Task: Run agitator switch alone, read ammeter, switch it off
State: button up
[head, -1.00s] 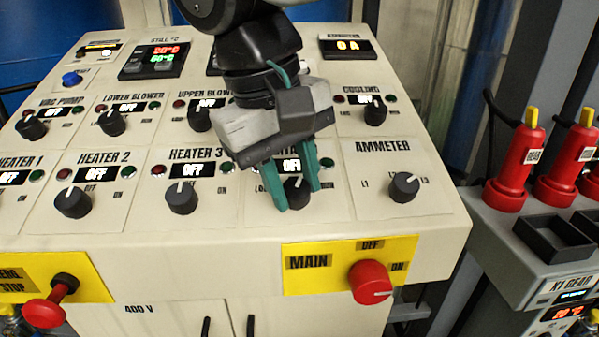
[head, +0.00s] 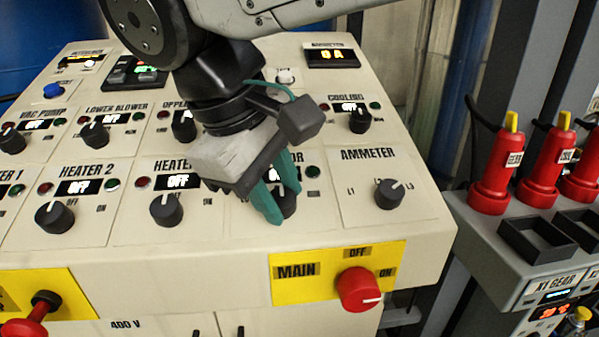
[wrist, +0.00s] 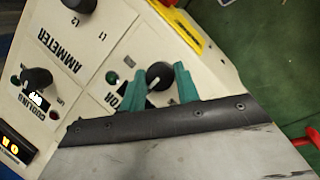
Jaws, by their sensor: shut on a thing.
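The agitator switch is a black round knob (head: 286,207) in the lower row of the sloped panel, between Heater 3 and Ammeter; my arm hides most of its label and display. My gripper (head: 281,200) has its teal fingers on both sides of this knob and is shut on it. In the wrist view the knob (wrist: 160,75) sits between the fingertips with its white mark visible. The ammeter display (head: 331,56) at the top right reads 0 A. The ammeter selector knob (head: 389,193) is to the right of the agitator.
The red main switch (head: 359,290) on its yellow plate has its mark toward ON. The Heater 3 knob (head: 166,210) is close left. The Cooling knob (head: 360,120) is behind. Red tools (head: 541,167) stand on a side unit at right.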

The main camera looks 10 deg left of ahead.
jog(key=o, duration=1)
jog(key=shift+c, duration=0.2)
jog(key=v, duration=0.8)
